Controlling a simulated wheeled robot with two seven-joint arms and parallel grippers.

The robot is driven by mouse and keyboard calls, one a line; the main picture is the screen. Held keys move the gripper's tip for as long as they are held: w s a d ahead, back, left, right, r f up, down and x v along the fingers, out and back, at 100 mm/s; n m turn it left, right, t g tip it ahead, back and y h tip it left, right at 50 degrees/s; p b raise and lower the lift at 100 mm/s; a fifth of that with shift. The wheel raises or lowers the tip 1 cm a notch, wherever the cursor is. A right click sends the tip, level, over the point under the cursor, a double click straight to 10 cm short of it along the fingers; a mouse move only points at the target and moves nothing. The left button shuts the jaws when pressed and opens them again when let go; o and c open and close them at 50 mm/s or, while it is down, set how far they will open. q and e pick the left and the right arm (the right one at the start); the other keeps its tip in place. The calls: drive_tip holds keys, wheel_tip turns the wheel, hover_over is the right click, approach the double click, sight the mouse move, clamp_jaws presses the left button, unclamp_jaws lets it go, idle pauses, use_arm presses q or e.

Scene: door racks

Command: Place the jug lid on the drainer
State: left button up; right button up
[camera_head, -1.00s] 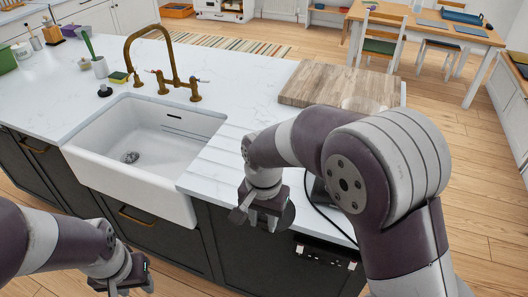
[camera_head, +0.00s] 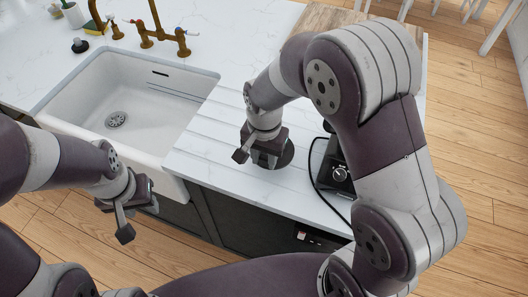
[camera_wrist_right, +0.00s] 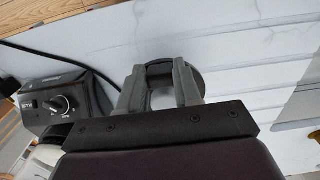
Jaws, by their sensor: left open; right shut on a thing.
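The jug lid (camera_head: 282,154) is a dark round disc in my right gripper (camera_head: 258,157), over the front part of the counter. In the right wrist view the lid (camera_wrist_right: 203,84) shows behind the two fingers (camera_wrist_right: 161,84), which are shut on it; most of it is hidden. The drainer (camera_head: 203,147) is the grooved white worktop right of the sink. Its grooves (camera_wrist_right: 262,75) also show in the right wrist view. The lid is over or near its right side; I cannot tell whether it touches. My left gripper (camera_head: 128,212) is open and empty in front of the sink.
The white sink (camera_head: 130,105) lies left of the drainer, with a brass tap (camera_head: 155,30) behind it. A black appliance base with a dial (camera_head: 339,173) and a cable stands right of my right gripper. A wooden board (camera_head: 325,18) lies at the back.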

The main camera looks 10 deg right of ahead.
sight(265, 165)
drive_tip(key=f, duration=0.4)
drive_tip(key=shift+w+f, duration=0.2)
drive_tip(key=shift+f, duration=0.05)
drive_tip(key=shift+s, duration=0.15)
drive_tip(key=shift+f, duration=0.1)
drive_tip(key=o, duration=1)
drive_tip(key=shift+o, duration=0.2)
wheel_tip(265, 165, up, 12)
drive_tip(key=shift+f, duration=0.1)
drive_tip(key=s+d+f+n+t, duration=0.1)
drive_tip(key=s+d+f+n, duration=0.2)
drive_tip(key=s+d+n, duration=0.4)
drive_tip(key=shift+s+d+f, duration=0.4)
drive_tip(key=shift+s+d, duration=0.3)
drive_tip(key=shift+s, duration=0.1)
